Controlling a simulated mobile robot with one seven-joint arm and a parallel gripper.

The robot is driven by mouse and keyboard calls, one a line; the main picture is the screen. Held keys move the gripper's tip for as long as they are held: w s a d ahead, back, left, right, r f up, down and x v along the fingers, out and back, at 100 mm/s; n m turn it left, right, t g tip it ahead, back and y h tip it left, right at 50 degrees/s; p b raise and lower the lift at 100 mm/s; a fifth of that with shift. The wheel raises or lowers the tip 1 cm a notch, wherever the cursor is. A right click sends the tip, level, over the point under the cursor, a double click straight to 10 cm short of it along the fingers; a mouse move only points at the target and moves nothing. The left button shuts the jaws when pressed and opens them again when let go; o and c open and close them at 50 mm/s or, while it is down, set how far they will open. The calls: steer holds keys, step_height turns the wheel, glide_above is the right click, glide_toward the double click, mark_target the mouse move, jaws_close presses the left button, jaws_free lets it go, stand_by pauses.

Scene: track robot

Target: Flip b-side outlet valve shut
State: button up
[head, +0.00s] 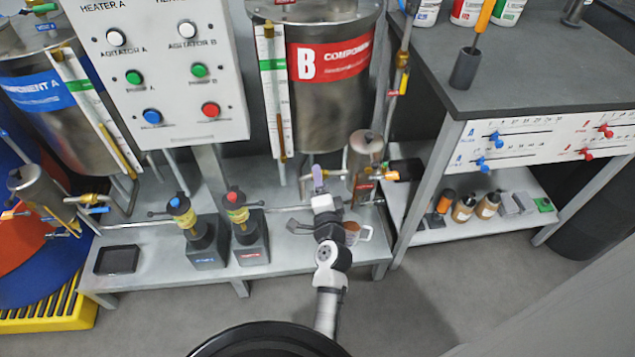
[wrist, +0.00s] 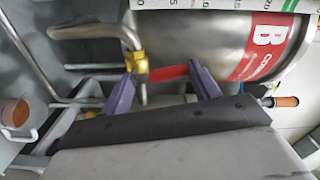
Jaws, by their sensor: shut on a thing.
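The b-side outlet valve shows in the wrist view as a brass body (wrist: 137,63) on a bent grey pipe, with a red lever (wrist: 168,72) below tank B (wrist: 195,38). My gripper (wrist: 160,88) has its two purple fingers spread on either side of the lever. The lever spans the gap between them, and the fingers are closed on it, though the exact contact is hard to see. In the head view, my gripper (head: 319,180) is beneath tank B (head: 332,95), with the valve hidden or too small to tell there.
Right of my gripper stand a metal canister (head: 366,148) and brass fitting (head: 391,175). Two dark pumps (head: 247,240) stand left. A grey bench (head: 530,60) with a lower shelf is at the right.

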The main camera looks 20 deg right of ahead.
steer(key=shift+s+d+r+m, duration=0.15)
steer(key=shift+d+m, duration=0.2)
steer(key=shift+m, duration=0.75)
steer(key=o, duration=1)
steer(key=shift+s, duration=0.15)
